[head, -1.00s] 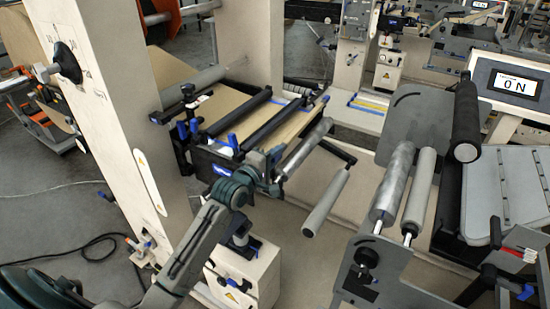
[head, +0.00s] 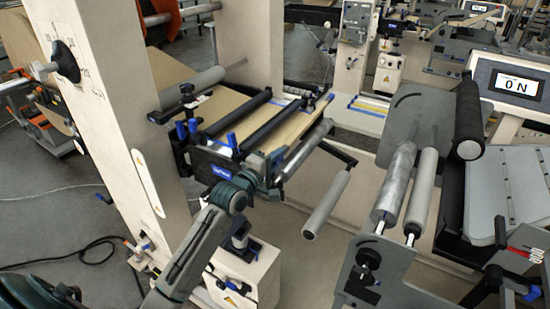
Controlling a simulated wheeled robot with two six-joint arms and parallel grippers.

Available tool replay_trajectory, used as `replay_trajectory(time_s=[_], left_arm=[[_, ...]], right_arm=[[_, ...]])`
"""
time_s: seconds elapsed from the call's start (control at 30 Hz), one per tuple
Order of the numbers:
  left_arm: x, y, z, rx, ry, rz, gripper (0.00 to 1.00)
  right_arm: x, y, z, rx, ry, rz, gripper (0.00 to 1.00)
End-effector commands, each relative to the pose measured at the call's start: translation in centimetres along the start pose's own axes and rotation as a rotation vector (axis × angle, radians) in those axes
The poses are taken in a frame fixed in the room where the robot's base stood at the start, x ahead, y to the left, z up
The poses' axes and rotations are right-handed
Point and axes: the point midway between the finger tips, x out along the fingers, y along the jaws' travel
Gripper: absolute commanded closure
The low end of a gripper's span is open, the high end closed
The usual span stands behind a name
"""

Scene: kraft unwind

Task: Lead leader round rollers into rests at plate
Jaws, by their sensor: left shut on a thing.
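The brown kraft leader (head: 222,108) lies over the table between two dark bars and shows again as a brown strip (head: 296,124) to the right of the second bar. My left gripper (head: 275,167) is shut at the table's near right corner, by the near end of a metal roller (head: 308,145). It seems to hold the leader's end, but its fingers hide the grip. A grey roller (head: 328,203) hangs lower right of it. A metal roller (head: 395,187) and a grey roller (head: 420,192) stand by the grey side plate (head: 415,110). I cannot make out the rests. My right gripper is not in view.
A pale upright frame (head: 105,110) stands close left of my left arm. Open space lies between the grey hanging roller and the right-hand rollers.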

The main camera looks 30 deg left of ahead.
Motion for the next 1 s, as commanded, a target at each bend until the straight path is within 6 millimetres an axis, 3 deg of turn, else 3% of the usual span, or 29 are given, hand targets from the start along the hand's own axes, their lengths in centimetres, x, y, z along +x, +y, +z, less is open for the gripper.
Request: replay_trajectory(time_s=[0.5, 1.0], left_arm=[[0.4, -1.2, 5.3, -0.003, 0.000, 0.000, 1.00], [0.4, -1.4, 5.6, 0.002, -0.003, 0.001, 1.00]], right_arm=[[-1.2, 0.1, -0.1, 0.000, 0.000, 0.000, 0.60], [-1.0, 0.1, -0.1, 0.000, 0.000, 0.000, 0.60]])
